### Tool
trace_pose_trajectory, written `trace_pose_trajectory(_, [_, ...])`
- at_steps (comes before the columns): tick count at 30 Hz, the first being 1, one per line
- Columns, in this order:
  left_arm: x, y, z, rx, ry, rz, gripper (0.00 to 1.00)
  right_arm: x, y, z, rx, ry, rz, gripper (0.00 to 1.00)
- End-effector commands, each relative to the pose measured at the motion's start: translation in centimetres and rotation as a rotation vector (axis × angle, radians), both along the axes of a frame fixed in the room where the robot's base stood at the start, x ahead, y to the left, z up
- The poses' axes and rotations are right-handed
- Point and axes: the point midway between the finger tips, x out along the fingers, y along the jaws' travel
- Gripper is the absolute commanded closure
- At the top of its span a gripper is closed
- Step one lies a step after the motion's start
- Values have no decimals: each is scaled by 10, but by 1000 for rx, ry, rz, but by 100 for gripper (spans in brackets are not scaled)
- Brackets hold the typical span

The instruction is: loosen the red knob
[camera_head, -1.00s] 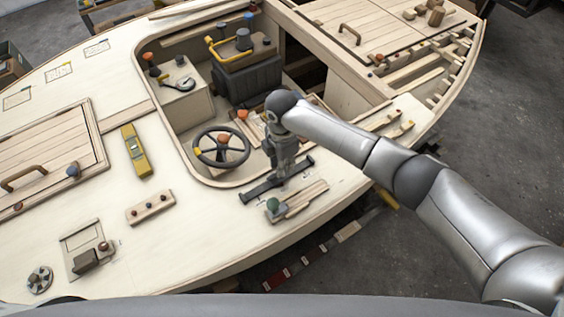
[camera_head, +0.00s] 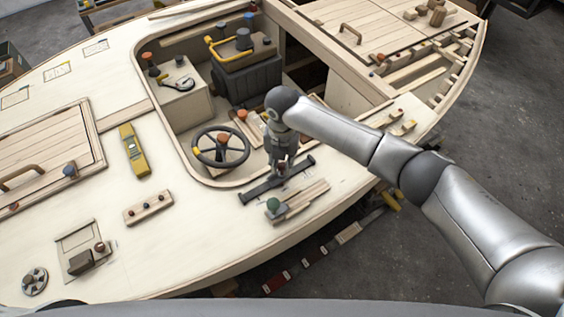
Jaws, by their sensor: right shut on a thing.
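My right gripper (camera_head: 281,165) points down over a dark flat bar (camera_head: 258,188) on the cream deck, to the right of the cockpit's steering wheel. Its fingers are shut on a small reddish knob (camera_head: 281,169) at the bar, of which only a little shows between them. The fingers and wrist hide most of it, so I cannot tell how far it is turned. My left gripper is not in view.
A green knob (camera_head: 273,205) on a wooden strip stands close in front of the bar. A yellow level-like tool (camera_head: 133,151) lies on the deck.

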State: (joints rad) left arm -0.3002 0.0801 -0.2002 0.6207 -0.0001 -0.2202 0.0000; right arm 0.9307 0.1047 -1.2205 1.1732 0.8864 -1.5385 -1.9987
Motion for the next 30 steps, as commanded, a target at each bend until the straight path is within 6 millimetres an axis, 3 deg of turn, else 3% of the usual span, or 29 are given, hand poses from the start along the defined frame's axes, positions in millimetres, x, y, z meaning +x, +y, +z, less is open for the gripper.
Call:
trace_pose_trajectory(9, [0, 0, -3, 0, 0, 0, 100, -2, -2, -4, -5, 6, 98, 100])
trace_pose_trajectory(23, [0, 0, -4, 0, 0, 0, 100, -3, -2, -4, -6, 8, 111, 100])
trace_pose_trajectory(24, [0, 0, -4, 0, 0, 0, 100, -3, -2, -4, -7, 8, 110, 77])
trace_pose_trajectory(30, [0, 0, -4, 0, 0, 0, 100, -2, -2, -3, -4, 6, 110, 55])
